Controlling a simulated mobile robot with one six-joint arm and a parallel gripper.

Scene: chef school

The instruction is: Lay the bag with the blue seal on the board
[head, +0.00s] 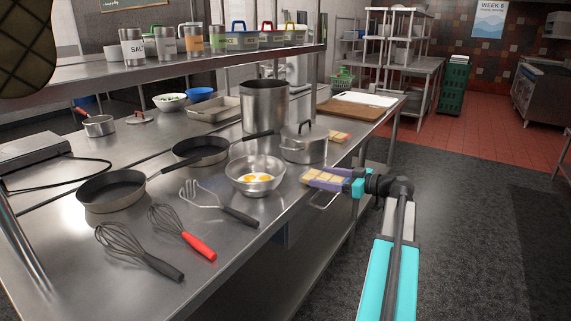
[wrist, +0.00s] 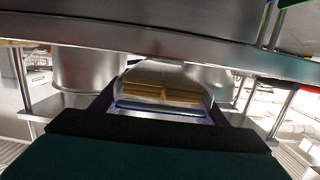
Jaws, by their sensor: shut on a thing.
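My gripper (head: 327,180) is shut on a clear bag with tan pieces in it (head: 325,176), at the front edge of the steel counter. In the wrist view the bag (wrist: 160,92) sits between the two fingers, with a bluish strip across its near end that looks like the seal. Whether the bag touches the counter I cannot tell.
The lidded pot (head: 304,148) and tall stockpot (head: 264,106) stand left of my gripper. A bowl with eggs (head: 255,180), pans (head: 112,190) and whisks (head: 181,234) fill the near counter. A shelf (head: 200,66) with shakers and tubs hangs above. The aisle at right is clear.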

